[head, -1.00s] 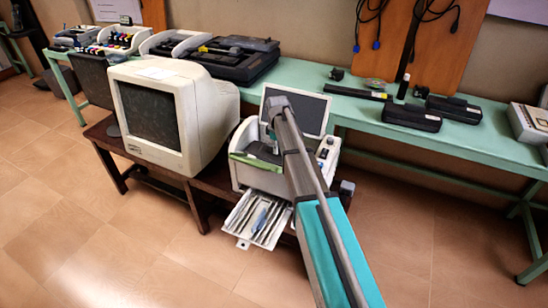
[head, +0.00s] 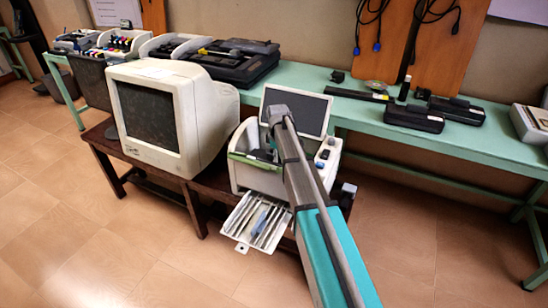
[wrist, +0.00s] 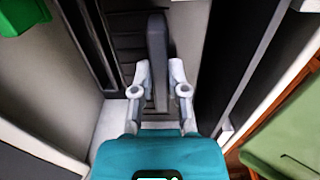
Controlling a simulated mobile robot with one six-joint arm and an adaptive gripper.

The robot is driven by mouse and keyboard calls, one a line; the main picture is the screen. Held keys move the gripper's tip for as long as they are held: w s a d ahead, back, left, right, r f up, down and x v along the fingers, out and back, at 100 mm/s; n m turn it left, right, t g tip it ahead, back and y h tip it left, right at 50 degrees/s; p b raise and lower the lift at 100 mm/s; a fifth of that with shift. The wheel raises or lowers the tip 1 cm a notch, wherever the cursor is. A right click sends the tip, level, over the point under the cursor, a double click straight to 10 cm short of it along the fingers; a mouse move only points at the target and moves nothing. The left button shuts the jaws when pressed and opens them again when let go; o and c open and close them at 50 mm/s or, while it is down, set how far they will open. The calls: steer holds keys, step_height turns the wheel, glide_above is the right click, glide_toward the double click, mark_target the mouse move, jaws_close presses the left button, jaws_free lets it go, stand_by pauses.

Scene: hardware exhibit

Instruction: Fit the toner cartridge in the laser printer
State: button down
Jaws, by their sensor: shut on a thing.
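The laser printer (head: 243,178) is a pale machine on the low dark table, with its dark lid panel (head: 297,110) raised and its front tray pulled out. In the wrist view my gripper (wrist: 160,76) is shut on an upright dark grey grip, which appears to be part of the toner cartridge (wrist: 157,45). A dark ribbed surface lies behind it, between pale printer walls. In the head view a dark shape (head: 262,155) shows in the printer opening, and my arm hides the gripper. I cannot tell whether the cartridge is fully seated.
A bulky monitor (head: 148,115) stands close on the left. The open tray (head: 256,222) juts out in front. Behind, a green bench (head: 350,112) holds black cartridges (head: 414,118) and other hardware. The tiled floor at right is clear.

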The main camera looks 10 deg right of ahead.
steer(key=shift+f, duration=0.15)
steer(key=c, duration=1.1)
jaws_free()
steer(key=o, duration=0.5)
steer(key=shift+c, duration=0.2)
step_height(320, 180, up, 12)
steer(key=p, duration=1.2)
steer(key=shift+r, duration=0.25)
steer(key=shift+r, duration=0.1)
